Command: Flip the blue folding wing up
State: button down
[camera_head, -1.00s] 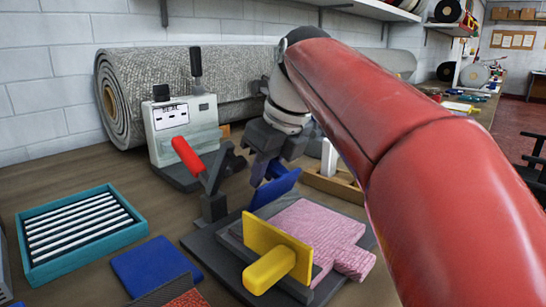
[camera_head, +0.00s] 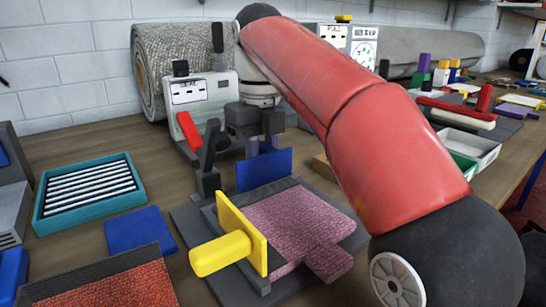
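The blue folding wing (camera_head: 264,170) stands up as a flat panel along the far edge of the fixture (camera_head: 190,224). A pink textured mat piece (camera_head: 295,222) lies flat on the fixture. A yellow wing (camera_head: 240,238) with a thick yellow handle stands upright on the near left side. My gripper (camera_head: 263,146) points down just behind the blue wing. Its two purplish fingers show with a gap between them, and nothing shows between them. The wing hides the fingertips, so I cannot tell whether they touch it.
A teal tray of white rods (camera_head: 90,196) and a blue pad (camera_head: 140,231) lie left. A rolled grey rug (camera_head: 180,45) lies behind. My red arm covers the right side.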

jog(key=shift+f, duration=0.1)
jog(key=c, duration=1.2)
grip_release()
jog(key=shift+c, duration=0.2)
jog(key=shift+d, duration=0.15)
